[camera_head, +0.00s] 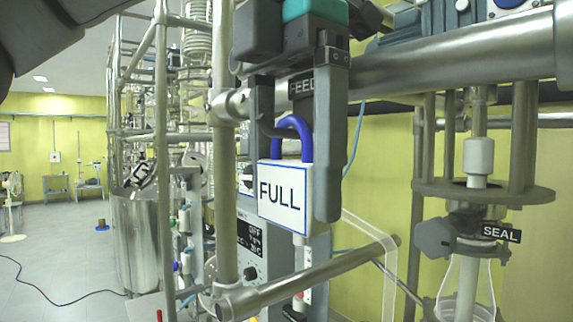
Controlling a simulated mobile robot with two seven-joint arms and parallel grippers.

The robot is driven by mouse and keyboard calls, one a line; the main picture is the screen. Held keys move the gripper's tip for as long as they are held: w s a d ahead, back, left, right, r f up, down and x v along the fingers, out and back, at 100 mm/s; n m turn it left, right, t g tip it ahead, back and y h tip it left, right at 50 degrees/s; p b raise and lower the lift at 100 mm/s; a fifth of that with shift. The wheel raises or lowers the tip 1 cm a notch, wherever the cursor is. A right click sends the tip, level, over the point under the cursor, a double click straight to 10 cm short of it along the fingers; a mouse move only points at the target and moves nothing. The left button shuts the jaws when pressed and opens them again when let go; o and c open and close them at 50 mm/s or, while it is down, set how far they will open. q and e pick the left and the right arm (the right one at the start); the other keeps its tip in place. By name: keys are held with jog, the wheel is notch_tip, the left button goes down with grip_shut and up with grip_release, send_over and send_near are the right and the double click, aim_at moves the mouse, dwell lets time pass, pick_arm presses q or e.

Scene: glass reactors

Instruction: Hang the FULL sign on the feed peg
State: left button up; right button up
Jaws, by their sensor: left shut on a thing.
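The FULL sign (283,198) is a white block with a blue border and dark letters, with a blue loop (297,126) on top. My left gripper (301,170) comes down from the top and is shut on the sign, which hangs upright between its fingers. A dark FEED label (301,86) shows just behind the fingers, above the blue loop. The feed peg is hidden behind the gripper and sign, so I cannot tell whether the loop touches it. My right gripper is not in view.
A thick steel rail (450,52) crosses behind the gripper. A lower rail (310,280) and an upright post (226,190) stand close to the sign. A SEAL label (501,233) marks a fitting at right. Open floor (60,240) lies at far left.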

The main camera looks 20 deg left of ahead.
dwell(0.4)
pick_arm(q)
jog(key=o, duration=1.3)
jog(key=shift+a+r, duration=0.1)
